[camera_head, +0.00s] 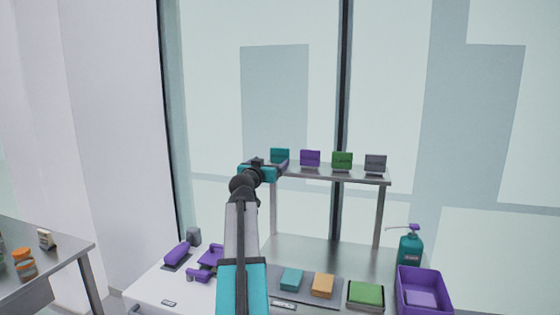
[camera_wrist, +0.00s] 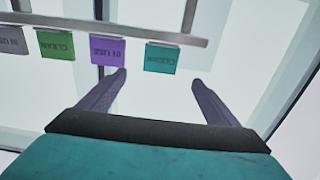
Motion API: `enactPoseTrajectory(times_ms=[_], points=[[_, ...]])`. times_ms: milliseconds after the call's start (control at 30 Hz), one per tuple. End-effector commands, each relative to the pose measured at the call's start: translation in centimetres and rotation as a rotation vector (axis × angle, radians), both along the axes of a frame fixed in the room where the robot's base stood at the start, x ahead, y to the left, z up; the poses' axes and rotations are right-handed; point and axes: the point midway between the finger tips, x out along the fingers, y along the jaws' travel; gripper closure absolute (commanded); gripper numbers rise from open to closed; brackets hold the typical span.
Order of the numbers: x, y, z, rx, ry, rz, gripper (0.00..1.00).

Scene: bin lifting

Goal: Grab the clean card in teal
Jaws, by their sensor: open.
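The teal card (camera_head: 280,154) stands at the left end of the raised metal shelf. In the wrist view, which appears upside down, the teal card (camera_wrist: 161,58) reads "CLEAN" and lies between the fingertips in the picture. My gripper (camera_wrist: 160,77) is open, with one finger on each side of the card's image and nothing held. In the head view my gripper (camera_head: 278,168) is at the shelf's left end, just below and in front of the teal card. I cannot tell how far the fingertips are from the card.
A purple card (camera_head: 310,158), a green card (camera_head: 342,161) and a grey card (camera_head: 375,164) stand to the right on the shelf (camera_head: 335,176). Below are a purple bin (camera_head: 424,308), a teal pump bottle (camera_head: 410,250) and teal and orange blocks. Glass panels stand behind.

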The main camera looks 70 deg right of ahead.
Motion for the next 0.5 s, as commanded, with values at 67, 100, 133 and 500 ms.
enactPoseTrajectory(times_ms=[67, 100, 133, 500], points=[[0.1, -1.1, 0.2, 0.001, 0.001, -0.001, 0.16], [0.1, -1.5, 0.2, 0.001, 0.001, -0.001, 0.16], [0.2, -1.8, 0.3, 0.001, 0.001, -0.001, 0.16], [0.3, -5.1, 0.2, 0.001, 0.000, 0.000, 0.16]])
